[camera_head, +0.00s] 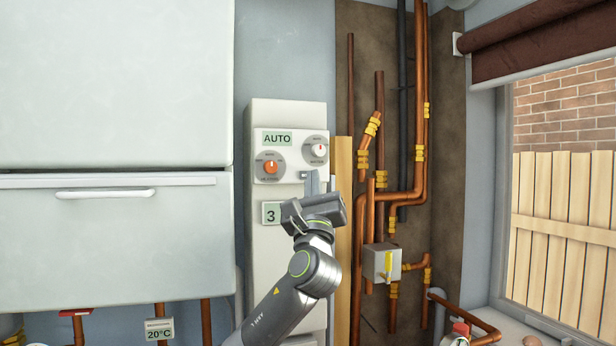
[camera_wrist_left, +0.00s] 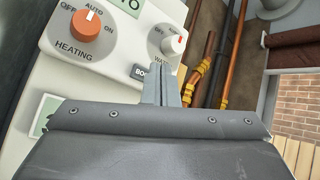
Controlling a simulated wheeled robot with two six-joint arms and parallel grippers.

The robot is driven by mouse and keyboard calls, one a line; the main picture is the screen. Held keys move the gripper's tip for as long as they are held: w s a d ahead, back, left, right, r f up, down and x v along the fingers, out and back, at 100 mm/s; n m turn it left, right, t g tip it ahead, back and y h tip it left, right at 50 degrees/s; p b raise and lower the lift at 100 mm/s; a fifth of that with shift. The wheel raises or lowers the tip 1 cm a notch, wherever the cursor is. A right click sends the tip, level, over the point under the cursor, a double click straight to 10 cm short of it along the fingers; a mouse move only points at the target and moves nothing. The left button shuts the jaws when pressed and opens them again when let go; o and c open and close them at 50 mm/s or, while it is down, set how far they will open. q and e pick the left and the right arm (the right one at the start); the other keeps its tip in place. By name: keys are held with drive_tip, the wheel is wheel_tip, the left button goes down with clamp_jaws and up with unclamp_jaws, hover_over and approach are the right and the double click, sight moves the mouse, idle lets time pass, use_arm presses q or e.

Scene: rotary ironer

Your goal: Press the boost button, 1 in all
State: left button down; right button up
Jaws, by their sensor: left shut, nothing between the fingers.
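A white control panel (camera_head: 262,143) on a tall cabinet carries an orange HEATING dial (camera_wrist_left: 92,25), a white WATER dial (camera_wrist_left: 172,44) and an AUTO display (camera_head: 277,139). The boost button (camera_wrist_left: 138,72) sits below the WATER dial; only the start of its "BO" marking shows in the left wrist view, and the rest is hidden behind my fingers. It is small in the head view (camera_head: 303,174). My left gripper (camera_head: 312,181) is shut and empty, its fingertips over the panel's lower right, right at the button. I cannot tell whether they touch it. My right gripper is not in view.
A small display reading 3 (camera_head: 271,212) is just left of my left wrist. Copper pipes (camera_head: 420,120) with yellow fittings run up the wall to the right, beside a wooden strip (camera_head: 343,165). A white appliance (camera_head: 110,240) fills the left.

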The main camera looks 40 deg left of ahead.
use_arm(q)
drive_tip(key=shift+a, duration=0.1)
drive_tip(key=shift+w+a, duration=0.2)
drive_tip(key=shift+a, duration=0.1)
drive_tip(key=shift+w+a, duration=0.15)
drive_tip(key=shift+a, duration=0.15)
idle(0.7)
drive_tip(key=shift+d, duration=0.1)
drive_tip(key=shift+s+d, duration=0.35)
drive_tip(key=shift+d, duration=0.2)
drive_tip(key=d, duration=0.1)
drive_tip(key=s+d+p, duration=0.1)
drive_tip(key=d, duration=0.1)
drive_tip(key=s+d+p, duration=0.1)
drive_tip(key=shift+s+d, duration=0.15)
drive_tip(key=shift+d, duration=0.1)
idle(0.4)
